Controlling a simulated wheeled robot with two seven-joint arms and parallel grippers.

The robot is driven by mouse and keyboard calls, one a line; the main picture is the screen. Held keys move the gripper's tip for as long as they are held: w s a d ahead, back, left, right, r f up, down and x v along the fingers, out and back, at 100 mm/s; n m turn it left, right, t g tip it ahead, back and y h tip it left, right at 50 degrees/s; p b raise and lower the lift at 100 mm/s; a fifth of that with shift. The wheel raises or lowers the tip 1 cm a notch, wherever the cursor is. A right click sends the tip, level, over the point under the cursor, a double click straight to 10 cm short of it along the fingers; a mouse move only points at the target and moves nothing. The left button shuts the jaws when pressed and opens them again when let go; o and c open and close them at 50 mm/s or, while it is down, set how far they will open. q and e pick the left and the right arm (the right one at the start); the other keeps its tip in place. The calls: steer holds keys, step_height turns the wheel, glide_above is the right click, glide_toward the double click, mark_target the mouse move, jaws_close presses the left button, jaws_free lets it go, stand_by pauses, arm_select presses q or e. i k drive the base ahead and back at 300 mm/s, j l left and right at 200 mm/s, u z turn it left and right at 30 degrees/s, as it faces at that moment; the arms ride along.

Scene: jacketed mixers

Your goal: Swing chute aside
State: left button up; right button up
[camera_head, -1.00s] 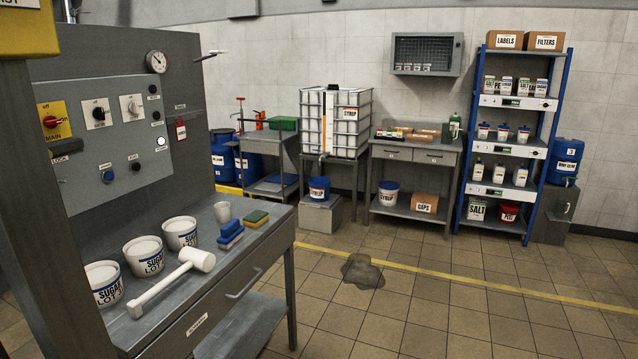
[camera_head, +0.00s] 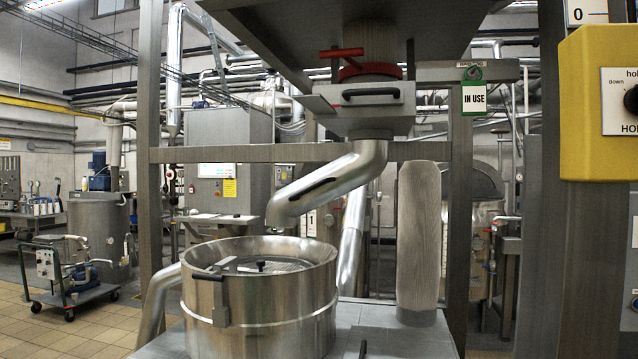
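The chute (camera_head: 332,181) is a shiny bent metal pipe. It comes down from the grey valve box (camera_head: 365,108) under the hopper and slants to the lower left. Its open end hangs above the right part of the round steel vessel (camera_head: 258,300). A dark slot or handle runs along the chute's side. A red lever (camera_head: 341,53) sits above the valve box, and a black handle is on the box's front. Neither of my grippers is in view.
Steel frame posts (camera_head: 461,180) stand on both sides of the chute. A grey ribbed sleeve (camera_head: 419,235) stands to its right. A green tag reading IN USE (camera_head: 474,98) hangs from the frame. A yellow control box (camera_head: 600,105) is at the right edge. A pump cart (camera_head: 68,275) stands at left.

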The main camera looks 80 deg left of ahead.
mark_target(368, 158)
steer(key=u, duration=2.4)
steer(key=i+u, duration=0.25)
steer(key=u, duration=0.15)
steer(key=i+l+u, duration=0.15)
steer(key=i+u, duration=0.15)
steer(key=u, duration=0.15)
